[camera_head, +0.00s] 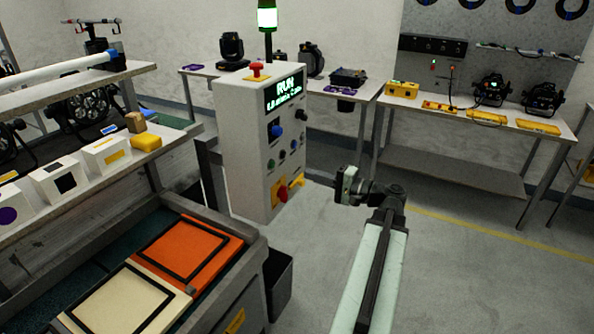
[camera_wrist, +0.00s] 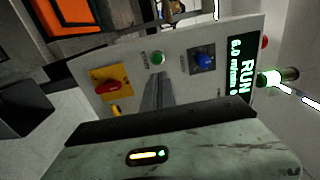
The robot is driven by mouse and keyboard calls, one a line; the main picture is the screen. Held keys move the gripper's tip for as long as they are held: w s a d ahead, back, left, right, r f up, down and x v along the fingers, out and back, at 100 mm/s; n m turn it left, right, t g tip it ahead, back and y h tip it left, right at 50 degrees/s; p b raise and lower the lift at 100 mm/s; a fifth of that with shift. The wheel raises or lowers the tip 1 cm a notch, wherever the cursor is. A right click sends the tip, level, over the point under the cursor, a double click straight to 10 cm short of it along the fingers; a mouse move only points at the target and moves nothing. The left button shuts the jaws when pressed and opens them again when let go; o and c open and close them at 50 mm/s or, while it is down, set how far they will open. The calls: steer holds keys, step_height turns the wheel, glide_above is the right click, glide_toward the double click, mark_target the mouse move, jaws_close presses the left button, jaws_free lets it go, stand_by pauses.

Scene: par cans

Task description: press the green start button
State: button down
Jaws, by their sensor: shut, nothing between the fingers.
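The control cabinet (camera_head: 248,150) stands upright left of centre in the head view, with a lit display (camera_head: 285,90) reading RUN. The green button (camera_wrist: 158,58) shows on its panel in the wrist view, between a blue knob (camera_wrist: 203,61) and a red switch on a yellow plate (camera_wrist: 112,84). In the head view several small buttons sit low on the panel, too small to tell apart surely. My gripper (camera_head: 346,185) is shut and empty, to the right of the cabinet and apart from it. In the wrist view its dark fingers (camera_wrist: 157,90) point towards the panel and hide part of it.
A red mushroom button (camera_head: 256,70) and a lit green beacon (camera_head: 267,17) are on top of the cabinet. A bench (camera_head: 480,175) with lamps and yellow items stands behind right. A dark bin (camera_head: 279,282) is on the floor. The floor right of the cabinet is clear.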

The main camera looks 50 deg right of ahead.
steer(key=v, duration=0.2)
steer(key=shift+s+d, duration=0.1)
steer(key=shift+s, duration=0.2)
stand_by(0.5)
